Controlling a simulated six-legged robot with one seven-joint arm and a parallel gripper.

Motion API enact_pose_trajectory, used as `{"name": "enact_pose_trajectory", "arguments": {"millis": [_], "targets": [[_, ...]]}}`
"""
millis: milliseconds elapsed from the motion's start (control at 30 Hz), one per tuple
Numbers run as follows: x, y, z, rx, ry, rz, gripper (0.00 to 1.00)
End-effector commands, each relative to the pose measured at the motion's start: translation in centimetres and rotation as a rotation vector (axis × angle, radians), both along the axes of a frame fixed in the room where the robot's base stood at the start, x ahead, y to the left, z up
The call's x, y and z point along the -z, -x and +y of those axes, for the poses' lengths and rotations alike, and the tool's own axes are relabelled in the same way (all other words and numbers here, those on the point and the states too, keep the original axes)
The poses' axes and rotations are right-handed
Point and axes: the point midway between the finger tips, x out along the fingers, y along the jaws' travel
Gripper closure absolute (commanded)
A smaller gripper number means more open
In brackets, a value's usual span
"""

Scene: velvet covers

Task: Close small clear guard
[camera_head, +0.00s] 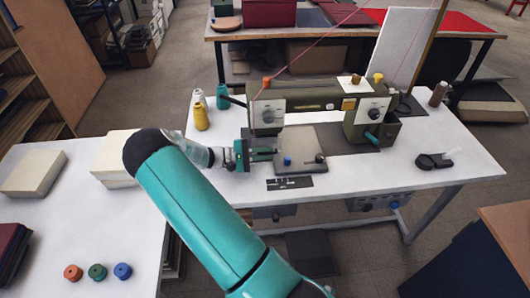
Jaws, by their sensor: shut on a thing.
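An olive-green sewing machine (315,93) stands on the white table. My gripper (262,152) is at the left end of the machine, just under its needle head (267,113). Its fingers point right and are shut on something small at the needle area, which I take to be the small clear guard. The guard's outline is too small and see-through to make out, so I cannot tell its angle. A grey bed plate (305,150) with a blue knob (287,160) lies just right of the fingers.
A dark label plate (290,182) lies in front of the machine. A black clip-like tool (433,161) is at the right. Three coloured bobbins (97,271) lie on the left table. The white table's front right is clear.

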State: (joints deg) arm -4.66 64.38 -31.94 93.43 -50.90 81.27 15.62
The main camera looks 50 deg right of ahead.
Motion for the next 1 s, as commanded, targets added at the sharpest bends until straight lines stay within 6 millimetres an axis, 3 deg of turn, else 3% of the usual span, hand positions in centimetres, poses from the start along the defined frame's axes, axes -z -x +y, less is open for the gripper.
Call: {"name": "enact_pose_trajectory", "arguments": {"millis": [600, 633, 700, 1000], "targets": [[0.58, -0.06, 0.13, 0.000, 0.023, -0.033, 1.00], [0.58, -0.05, 0.12, 0.000, 0.022, -0.032, 0.83], [0.52, -0.07, 0.10, 0.000, 0.023, -0.033, 0.69], [0.37, -0.17, 0.05, -0.001, 0.026, -0.034, 0.69]]}}
